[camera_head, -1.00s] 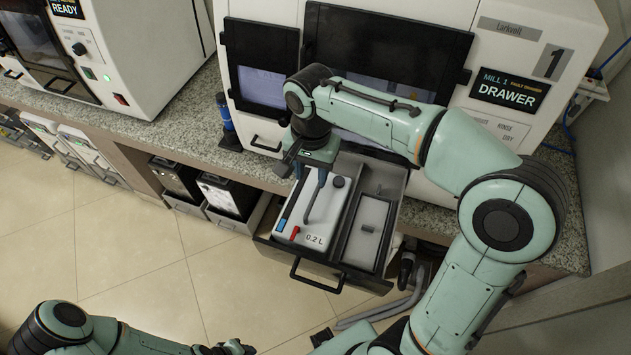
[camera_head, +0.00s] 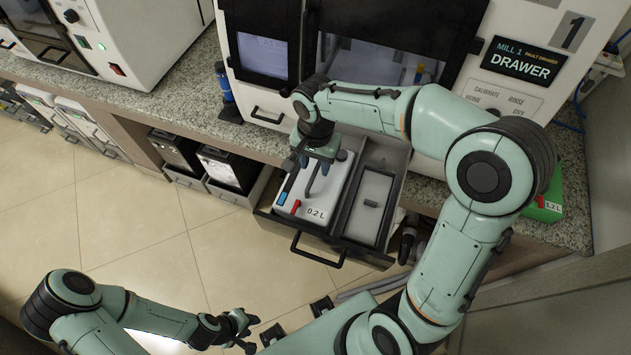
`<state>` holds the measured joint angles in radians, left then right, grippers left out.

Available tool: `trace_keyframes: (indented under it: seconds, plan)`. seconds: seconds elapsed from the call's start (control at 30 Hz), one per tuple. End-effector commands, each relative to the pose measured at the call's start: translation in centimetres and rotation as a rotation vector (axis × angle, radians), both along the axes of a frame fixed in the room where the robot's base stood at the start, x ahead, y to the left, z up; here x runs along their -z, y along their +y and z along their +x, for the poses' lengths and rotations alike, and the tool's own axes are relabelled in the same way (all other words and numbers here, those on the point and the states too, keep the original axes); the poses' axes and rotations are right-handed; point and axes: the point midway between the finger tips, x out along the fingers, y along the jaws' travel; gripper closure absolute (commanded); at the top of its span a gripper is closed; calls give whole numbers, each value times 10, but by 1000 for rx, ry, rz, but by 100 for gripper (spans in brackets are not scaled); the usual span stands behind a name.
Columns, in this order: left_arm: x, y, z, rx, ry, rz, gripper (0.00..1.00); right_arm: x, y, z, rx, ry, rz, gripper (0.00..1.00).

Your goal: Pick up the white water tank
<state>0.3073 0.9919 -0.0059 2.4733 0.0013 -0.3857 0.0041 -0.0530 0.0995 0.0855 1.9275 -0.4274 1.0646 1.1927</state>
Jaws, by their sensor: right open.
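The white water tank (camera_head: 316,212), marked 0.2 L, sits in the left part of an open drawer. It has a blue mark and a red mark at its front left and a grey handle (camera_head: 311,186) on top. My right gripper (camera_head: 315,170) points down at the handle, its fingers open close around the handle's upper part. Whether they touch it cannot be told, and the gripper hides part of the tank's top. My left gripper (camera_head: 247,333) is empty, low in the view and well away from the drawer, with its fingers apart.
The drawer's black front handle (camera_head: 318,255) sticks out over the floor. A grey lidded compartment (camera_head: 370,205) lies right of the tank. A mill (camera_head: 520,85) labelled DRAWER stands above. A green container (camera_head: 545,205) marked 1.2 L is on the counter at right. Black bins (camera_head: 225,170) stand at left.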

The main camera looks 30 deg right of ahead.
Motion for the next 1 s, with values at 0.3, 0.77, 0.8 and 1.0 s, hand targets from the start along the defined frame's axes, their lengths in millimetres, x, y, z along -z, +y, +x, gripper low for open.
trace_keyframes:
  seconds: [0.3, 0.77, 0.8, 1.0]
  plan:
    - [1, 0, -1, 0, 1, 0, 64, 27, 0, 0, 0, -1, 1, 58]
    - [1, 0, -1, 0, 1, 0, 64, 26, 0, 1, -1, -2, 1, 100]
    - [1, 0, -1, 0, 1, 0, 64, 26, 0, 1, -1, -2, 1, 100]
    - [1, 0, -1, 0, 1, 0, 64, 26, 0, 1, -1, -2, 1, 100]
